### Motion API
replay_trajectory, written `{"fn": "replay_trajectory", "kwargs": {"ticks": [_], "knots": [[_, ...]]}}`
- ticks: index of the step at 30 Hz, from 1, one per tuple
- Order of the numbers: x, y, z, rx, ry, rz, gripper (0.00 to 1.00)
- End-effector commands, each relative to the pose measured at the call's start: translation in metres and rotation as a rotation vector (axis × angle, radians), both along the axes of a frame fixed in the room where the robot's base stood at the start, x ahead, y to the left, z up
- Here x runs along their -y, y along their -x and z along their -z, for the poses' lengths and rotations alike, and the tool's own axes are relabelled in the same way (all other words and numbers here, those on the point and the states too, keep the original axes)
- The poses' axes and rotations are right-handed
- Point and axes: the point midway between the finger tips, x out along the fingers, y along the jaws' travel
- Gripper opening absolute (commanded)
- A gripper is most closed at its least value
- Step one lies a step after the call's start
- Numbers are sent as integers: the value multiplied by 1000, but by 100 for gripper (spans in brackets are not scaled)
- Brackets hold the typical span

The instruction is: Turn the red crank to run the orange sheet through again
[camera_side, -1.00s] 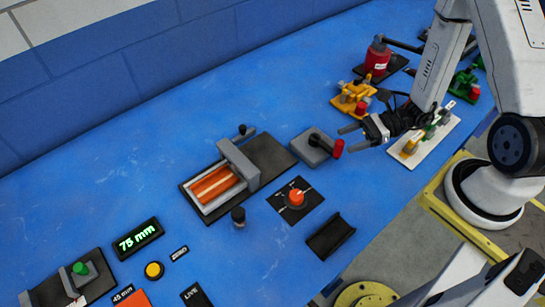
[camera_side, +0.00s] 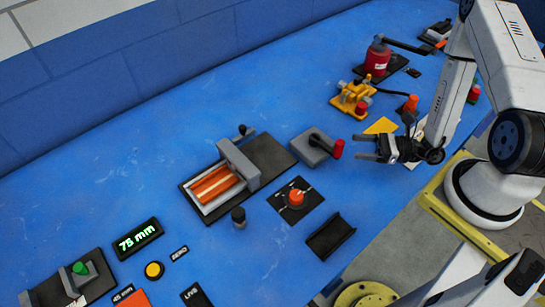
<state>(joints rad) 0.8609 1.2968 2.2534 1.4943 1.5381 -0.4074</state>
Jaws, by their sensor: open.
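The red crank handle (camera_side: 338,149) stands on the right end of a dark arm on a grey block (camera_side: 316,147). My gripper (camera_side: 359,147) is open and empty just right of the handle, with its fingers pointing left towards it and a small gap between. The orange sheet (camera_side: 214,186) lies in a grey frame on the roller machine, left of the crank. A grey crossbar (camera_side: 238,163) of the machine covers the right end of the sheet. I cannot tell how far the sheet reaches under the bar.
An orange dial (camera_side: 297,197) and a black channel block (camera_side: 331,236) sit in front of the crank. A yellow clamp (camera_side: 352,97) and a red bottle-like device (camera_side: 377,60) stand behind. A display (camera_side: 138,239) reads 75 mm.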

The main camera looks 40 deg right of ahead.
Motion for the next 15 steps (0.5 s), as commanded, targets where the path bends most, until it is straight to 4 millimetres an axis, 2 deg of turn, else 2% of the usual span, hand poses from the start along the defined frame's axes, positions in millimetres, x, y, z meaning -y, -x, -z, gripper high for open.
{"fn": "replay_trajectory", "kwargs": {"ticks": [15], "knots": [[-21, -20, 0, -1, 1, -5, 69]]}}
